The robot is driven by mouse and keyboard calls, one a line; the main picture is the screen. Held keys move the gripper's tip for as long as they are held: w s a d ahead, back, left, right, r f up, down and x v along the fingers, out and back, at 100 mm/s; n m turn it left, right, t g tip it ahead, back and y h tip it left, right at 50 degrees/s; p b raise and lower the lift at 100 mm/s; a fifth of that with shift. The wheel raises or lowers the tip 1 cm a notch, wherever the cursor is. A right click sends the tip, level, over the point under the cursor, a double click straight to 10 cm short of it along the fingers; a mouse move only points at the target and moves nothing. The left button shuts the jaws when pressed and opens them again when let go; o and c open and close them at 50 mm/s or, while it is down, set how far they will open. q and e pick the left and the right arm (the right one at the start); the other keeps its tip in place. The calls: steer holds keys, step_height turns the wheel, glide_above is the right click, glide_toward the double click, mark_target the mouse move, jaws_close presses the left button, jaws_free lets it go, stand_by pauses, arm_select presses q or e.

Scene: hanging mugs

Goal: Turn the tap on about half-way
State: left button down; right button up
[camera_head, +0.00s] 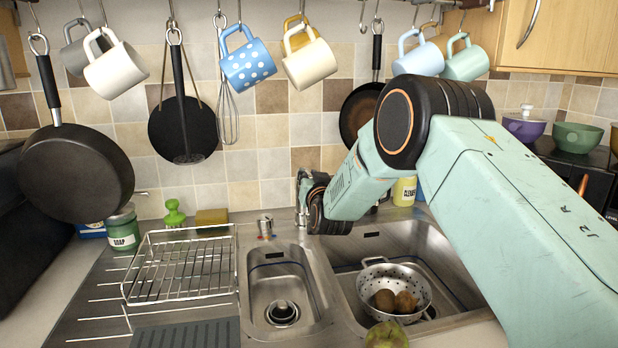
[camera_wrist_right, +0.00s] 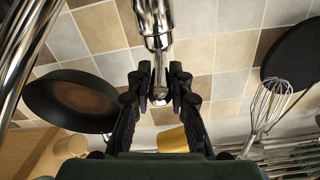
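The chrome tap (camera_head: 302,192) stands behind the sink, partly hidden by my right wrist. In the wrist view its chrome body (camera_wrist_right: 155,22) comes down from the top edge, with a thin round-ended lever (camera_wrist_right: 158,88) at its end. My right gripper (camera_wrist_right: 156,74) has one dark finger on each side of this lever. The fingers are apart; whether either touches the lever cannot be told. In the head view my right gripper (camera_head: 316,208) is beside the tap, its fingertips mostly hidden. My left gripper is in neither view.
The right basin holds a colander (camera_head: 395,274) with brown items. A wire dish rack (camera_head: 180,264) and a short chrome fitting (camera_head: 265,226) lie left of the tap. Mugs and pans hang above. In the wrist view a chrome pipe (camera_wrist_right: 24,42) passes left of my gripper.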

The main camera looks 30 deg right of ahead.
steer(key=shift+s+r, duration=0.1)
steer(key=shift+c, duration=0.8)
jaws_close()
steer(key=shift+r+p, duration=0.3)
steer(key=shift+p, duration=0.15)
steer(key=p, duration=0.1)
steer(key=r+g+p, duration=0.1)
steer(key=shift+w+g+p, duration=0.25)
steer(key=shift+g+p, duration=0.05)
steer(key=shift+p, duration=0.1)
steer(key=shift+w+d+r+g+y+p, duration=0.1)
steer(key=shift+r+g+y+p, duration=0.15)
steer(key=shift+p, duration=0.3)
steer(key=shift+w+g+y+p, duration=0.1)
steer(key=shift+g+y+p, duration=0.05)
steer(key=shift+g+p, duration=0.3)
